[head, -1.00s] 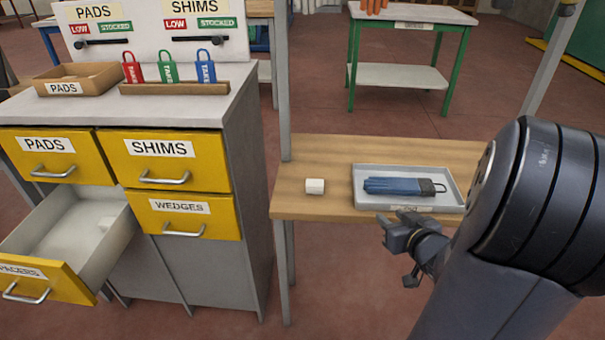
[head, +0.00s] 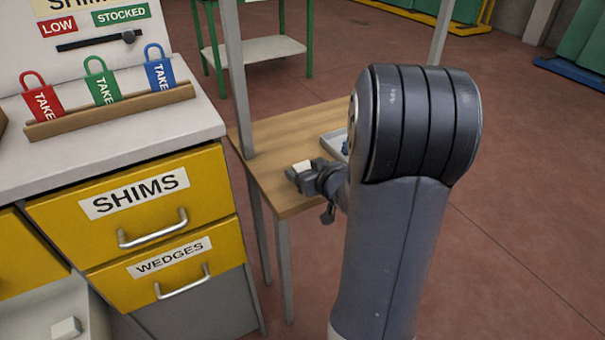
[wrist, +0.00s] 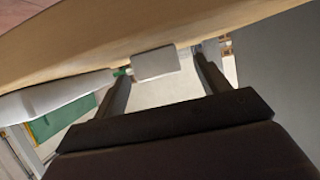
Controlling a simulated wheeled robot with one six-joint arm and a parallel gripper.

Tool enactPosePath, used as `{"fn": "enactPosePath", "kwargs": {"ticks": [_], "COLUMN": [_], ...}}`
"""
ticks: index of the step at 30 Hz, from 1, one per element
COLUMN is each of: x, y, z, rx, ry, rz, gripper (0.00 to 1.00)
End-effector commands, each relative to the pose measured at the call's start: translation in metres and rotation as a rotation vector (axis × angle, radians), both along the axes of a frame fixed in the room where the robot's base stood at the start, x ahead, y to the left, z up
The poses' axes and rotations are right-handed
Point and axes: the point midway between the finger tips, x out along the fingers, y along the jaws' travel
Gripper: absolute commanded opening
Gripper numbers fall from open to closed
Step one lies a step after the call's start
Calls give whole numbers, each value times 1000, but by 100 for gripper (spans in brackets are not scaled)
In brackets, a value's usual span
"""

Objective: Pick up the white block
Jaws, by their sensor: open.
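The white block (head: 302,166) sits near the front edge of the wooden table (head: 285,137) in the head view. My gripper (head: 306,173) is open beside it on its near side, and a finger hides part of the block. In the wrist view the white block (wrist: 155,63) shows between the two fingertips of my gripper (wrist: 161,70), seemingly at or just beyond them. I cannot tell whether a finger touches it. A second white block (head: 66,328) lies in the open drawer at the lower left.
A grey tray (head: 329,141) with something blue in it lies on the table, mostly hidden by my arm. The cabinet with yellow drawers (head: 135,197) stands left of the table. A metal post (head: 236,80) rises at the table's left side.

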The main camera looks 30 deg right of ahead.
Motion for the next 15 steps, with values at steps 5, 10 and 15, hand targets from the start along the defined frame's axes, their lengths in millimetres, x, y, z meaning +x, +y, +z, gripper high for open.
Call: {"fn": "enactPosePath", "kwargs": {"ticks": [5,10,15], "x": [16,17,17], "y": [0,0,0], "z": [-8,-7,-7], "rx": [0,0,0], "ry": [0,0,0], "rz": [0,-1,-1], "gripper": [71,71,62]}}
